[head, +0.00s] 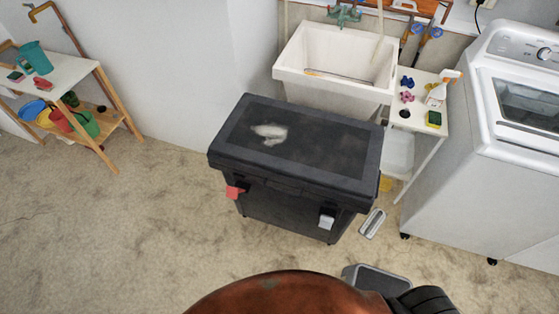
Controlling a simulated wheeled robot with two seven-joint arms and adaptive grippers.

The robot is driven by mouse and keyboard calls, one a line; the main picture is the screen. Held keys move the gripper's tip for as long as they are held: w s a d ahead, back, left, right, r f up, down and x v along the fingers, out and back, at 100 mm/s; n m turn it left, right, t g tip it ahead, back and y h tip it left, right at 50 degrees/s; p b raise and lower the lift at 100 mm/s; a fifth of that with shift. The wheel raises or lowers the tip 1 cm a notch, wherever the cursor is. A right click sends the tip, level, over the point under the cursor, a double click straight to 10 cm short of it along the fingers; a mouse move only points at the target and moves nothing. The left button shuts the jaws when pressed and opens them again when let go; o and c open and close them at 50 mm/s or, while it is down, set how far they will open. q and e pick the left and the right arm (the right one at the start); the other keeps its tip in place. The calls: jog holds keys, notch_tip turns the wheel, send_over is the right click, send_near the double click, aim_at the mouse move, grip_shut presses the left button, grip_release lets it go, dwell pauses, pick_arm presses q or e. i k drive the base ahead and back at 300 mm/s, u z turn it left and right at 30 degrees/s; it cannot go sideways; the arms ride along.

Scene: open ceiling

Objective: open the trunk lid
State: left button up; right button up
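The black trunk (288,202) stands on the floor in the middle of the head view. Its lid (330,147) is down and looks closed, with a pale smudge on its dark top. A red latch or tag (235,192) is on the front left, and a silver-white latch (327,222) is on the front right. I cannot tell whether either is fastened. Neither of my grippers is in view, and nothing of mine is seen touching the trunk.
A white sink (300,85) stands close behind the trunk. A small white table (435,140) with a spray bottle and a white washing machine (475,190) are at the right. A wooden shelf (95,62) is at the far left. The floor left of the trunk is clear.

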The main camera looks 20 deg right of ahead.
aim_at(293, 150)
jog(key=z, duration=1.15)
jog(key=k, duration=0.3)
jog(key=u, duration=0.45)
